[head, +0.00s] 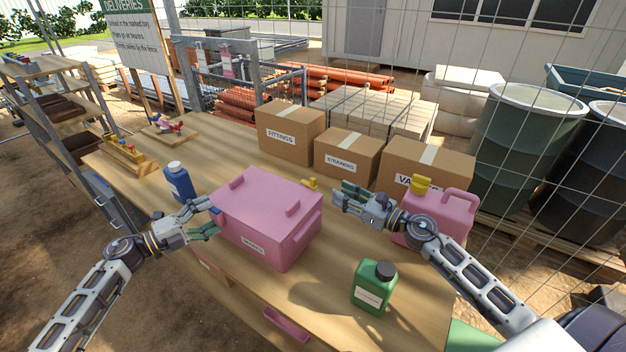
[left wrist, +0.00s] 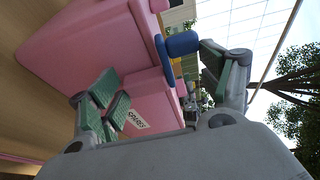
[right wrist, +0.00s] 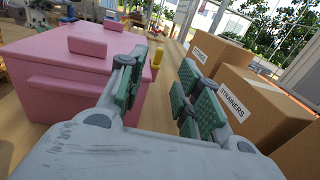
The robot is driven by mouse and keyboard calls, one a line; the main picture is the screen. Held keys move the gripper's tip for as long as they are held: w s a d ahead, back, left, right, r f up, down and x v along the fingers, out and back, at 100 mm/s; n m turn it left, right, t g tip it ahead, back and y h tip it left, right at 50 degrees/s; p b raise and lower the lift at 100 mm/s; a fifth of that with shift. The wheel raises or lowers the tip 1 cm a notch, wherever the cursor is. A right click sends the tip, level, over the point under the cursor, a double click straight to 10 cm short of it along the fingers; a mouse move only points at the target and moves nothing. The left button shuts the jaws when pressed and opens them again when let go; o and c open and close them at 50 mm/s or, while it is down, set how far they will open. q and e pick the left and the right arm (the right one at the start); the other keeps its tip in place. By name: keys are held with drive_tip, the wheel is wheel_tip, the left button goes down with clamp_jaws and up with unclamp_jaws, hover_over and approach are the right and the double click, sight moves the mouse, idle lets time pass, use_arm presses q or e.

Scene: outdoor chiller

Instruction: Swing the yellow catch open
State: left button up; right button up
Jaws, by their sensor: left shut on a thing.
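The pink chiller box (head: 268,215) stands on the wooden table with its lid down. The yellow catch (head: 310,184) is at its far right side, and it also shows in the right wrist view (right wrist: 157,57) beyond my right fingers. My right gripper (head: 345,196) is open and empty, to the right of the box, apart from the catch. A blue catch (left wrist: 183,44) is on the box's left side. My left gripper (head: 212,217) is at that side, shut on the blue catch, which its fingers partly hide in the head view.
A blue bottle (head: 179,182) stands left of the box and a green bottle (head: 372,287) at the front right. A pink jerrycan (head: 438,215) stands close behind my right wrist. Cardboard boxes (head: 347,155) line the table's back. The front middle is clear.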

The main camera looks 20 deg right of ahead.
sight(313, 178)
drive_tip(key=shift+w+a, duration=0.1)
drive_tip(key=shift+x, duration=5.8)
clamp_jaws()
